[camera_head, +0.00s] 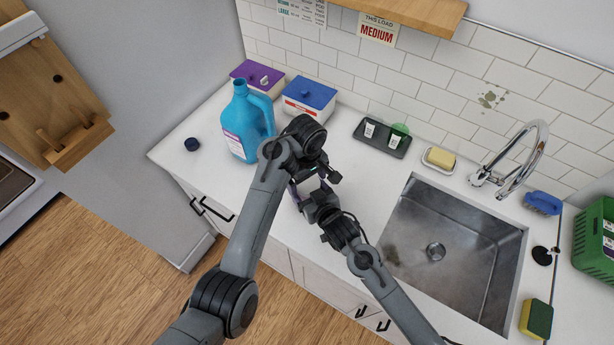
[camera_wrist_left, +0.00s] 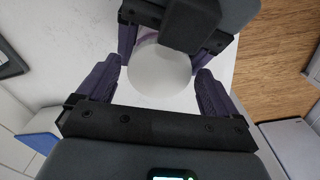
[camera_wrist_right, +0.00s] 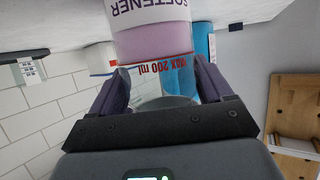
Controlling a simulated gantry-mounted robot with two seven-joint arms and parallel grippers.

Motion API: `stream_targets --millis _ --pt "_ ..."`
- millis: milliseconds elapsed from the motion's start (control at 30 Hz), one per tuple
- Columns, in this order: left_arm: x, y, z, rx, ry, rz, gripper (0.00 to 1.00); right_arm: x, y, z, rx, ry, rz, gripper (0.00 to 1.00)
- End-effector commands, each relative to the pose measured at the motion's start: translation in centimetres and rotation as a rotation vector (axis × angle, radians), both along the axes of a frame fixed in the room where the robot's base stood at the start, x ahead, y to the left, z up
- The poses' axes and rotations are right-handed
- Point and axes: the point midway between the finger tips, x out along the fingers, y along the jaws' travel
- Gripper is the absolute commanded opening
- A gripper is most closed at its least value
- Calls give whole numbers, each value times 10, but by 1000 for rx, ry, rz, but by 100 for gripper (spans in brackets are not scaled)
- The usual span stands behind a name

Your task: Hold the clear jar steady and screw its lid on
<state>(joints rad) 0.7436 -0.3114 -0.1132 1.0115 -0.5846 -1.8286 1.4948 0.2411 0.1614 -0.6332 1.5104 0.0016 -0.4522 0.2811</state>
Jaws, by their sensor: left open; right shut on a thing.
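The clear jar (camera_wrist_right: 178,66) shows in the right wrist view, with a pink band, a white SOFTENER label and red "MAX 200 ml" print. My right gripper (camera_wrist_right: 161,84) is shut on the jar, one finger on each side. In the left wrist view a pale round disc, apparently the lid (camera_wrist_left: 158,76), lies between the spread fingers of my left gripper (camera_wrist_left: 157,82), which is open around it. Whether the lid sits fully on the jar I cannot tell. In the head view my left gripper (camera_head: 322,176) and right gripper (camera_head: 301,196) meet and mostly hide the jar.
A blue jug (camera_head: 245,122) stands left of the grippers, with a dark cap (camera_head: 192,144) on the counter beside it. Blue-lidded (camera_head: 309,95) and purple-lidded (camera_head: 257,76) boxes stand behind. A dark tray (camera_head: 382,137) is behind right; the sink (camera_head: 455,250) is at right.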

Motion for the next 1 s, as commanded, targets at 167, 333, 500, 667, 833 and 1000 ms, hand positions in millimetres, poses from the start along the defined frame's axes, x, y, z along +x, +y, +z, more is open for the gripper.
stream_targets --millis 167,333,500,667,833,1000 --pt "0 0 0 0 0 0 91 0 -2 -3 -6 5 -2 0" --pt "0 0 0 0 0 0 65 0 -2 -3 -6 5 -2 0" --pt "0 0 0 0 0 0 39 0 -2 -3 -5 5 -2 0" --pt "0 0 0 0 0 -50 35 0 -2 -3 -5 5 -2 0" --pt "0 0 0 2 -3 -343 35 0 -2 -3 -5 5 -3 0" --pt "0 0 0 5 -6 -681 35 0 -2 -3 -5 5 -3 0"
